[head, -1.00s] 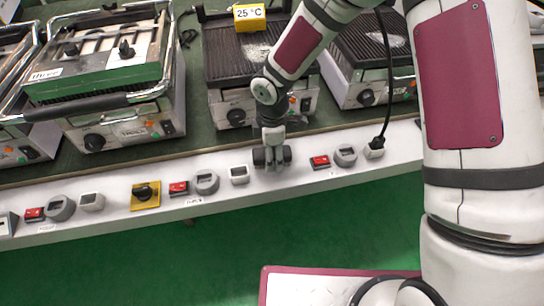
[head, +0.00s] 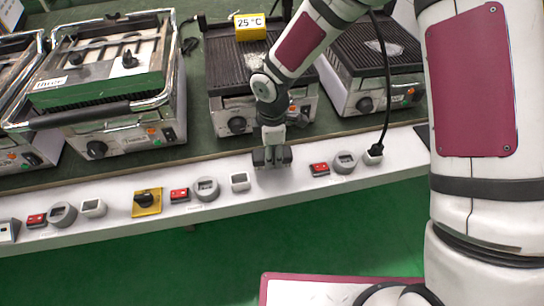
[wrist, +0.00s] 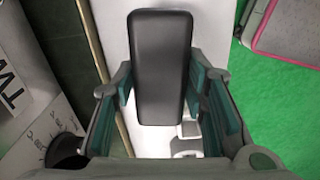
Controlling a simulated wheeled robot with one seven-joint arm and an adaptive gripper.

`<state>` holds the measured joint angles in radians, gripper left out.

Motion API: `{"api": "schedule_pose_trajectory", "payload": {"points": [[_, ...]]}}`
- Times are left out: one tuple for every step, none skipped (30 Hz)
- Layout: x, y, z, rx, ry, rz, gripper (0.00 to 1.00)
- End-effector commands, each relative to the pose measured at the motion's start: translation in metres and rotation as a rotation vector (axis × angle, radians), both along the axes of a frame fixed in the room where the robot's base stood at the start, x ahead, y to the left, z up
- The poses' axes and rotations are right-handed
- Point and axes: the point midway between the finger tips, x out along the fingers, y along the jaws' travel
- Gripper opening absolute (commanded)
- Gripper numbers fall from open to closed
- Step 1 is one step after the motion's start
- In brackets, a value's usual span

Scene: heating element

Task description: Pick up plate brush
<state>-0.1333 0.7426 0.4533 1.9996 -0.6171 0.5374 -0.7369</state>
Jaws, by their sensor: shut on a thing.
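My gripper (head: 272,160) points down over the white front ledge, in front of the grill in the middle of the head view. It is shut on the plate brush (wrist: 160,65), which shows in the wrist view as a long black block with rounded corners between the two green-padded fingers. In the head view only the dark ends of the brush (head: 257,157) show on either side of the fingers. Its underside is hidden, and I cannot tell whether it touches the ledge.
The white ledge (head: 110,233) carries red switches, grey sockets and a yellow-backed knob (head: 147,202). Several contact grills, one of them the left grill (head: 105,85), stand on the green table behind. A black cable (head: 387,90) hangs to the right.

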Motion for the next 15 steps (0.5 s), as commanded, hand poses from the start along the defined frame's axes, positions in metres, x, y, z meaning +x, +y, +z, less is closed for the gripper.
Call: {"api": "schedule_pose_trajectory", "payload": {"points": [[0.001, 0.000, 0.012, 0.002, -0.003, -0.002, 0.08], [-0.009, 0.000, 0.010, -0.001, 0.001, 0.003, 0.08], [-0.018, 0.000, 0.009, -0.002, 0.001, 0.004, 0.08], [-0.024, 0.000, 0.010, -0.002, 0.001, 0.004, 0.08], [-0.031, 0.000, 0.011, -0.001, 0.000, 0.004, 0.08], [-0.040, 0.000, 0.011, -0.002, 0.001, 0.005, 0.08], [-0.045, 0.000, 0.012, -0.002, 0.000, 0.005, 0.08], [-0.051, 0.000, 0.012, -0.002, 0.000, 0.004, 0.08], [-0.060, -0.001, 0.013, -0.002, 0.001, 0.005, 0.08], [-0.065, 0.000, 0.013, -0.001, -0.001, 0.005, 0.08], [-0.071, -0.001, 0.014, -0.002, 0.000, 0.004, 0.08], [-0.079, -0.001, 0.014, -0.002, 0.000, 0.005, 0.08], [-0.085, -0.001, 0.015, -0.001, 0.000, 0.004, 0.08], [-0.090, -0.001, 0.015, -0.001, -0.001, 0.004, 0.08], [-0.097, -0.001, 0.016, -0.002, -0.001, 0.005, 0.08]]}}
